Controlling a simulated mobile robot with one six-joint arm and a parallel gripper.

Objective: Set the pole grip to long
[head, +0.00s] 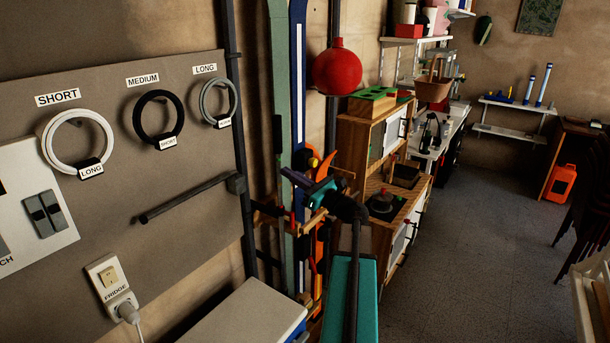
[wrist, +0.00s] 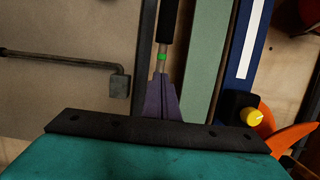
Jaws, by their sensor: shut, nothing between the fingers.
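My gripper (head: 286,172) is shut and empty in front of the skis, its purple fingers pointing left. It also shows in the wrist view (wrist: 160,90), fingers together. Straight beyond the fingertips in the wrist view is an upright pole with a black grip (wrist: 169,20) and a pale shaft below it carrying a green band (wrist: 161,57). The fingers hide the pole's lower part; I cannot tell whether they touch it. In the head view I cannot clearly pick this pole out. No length marks are readable on it.
Rings hang on the grey board (head: 190,240) under labels SHORT, MEDIUM and LONG, with differing tags. A horizontal bar (head: 185,200) juts from the board. Green (head: 281,90) and blue skis (head: 298,60) stand close to my gripper.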

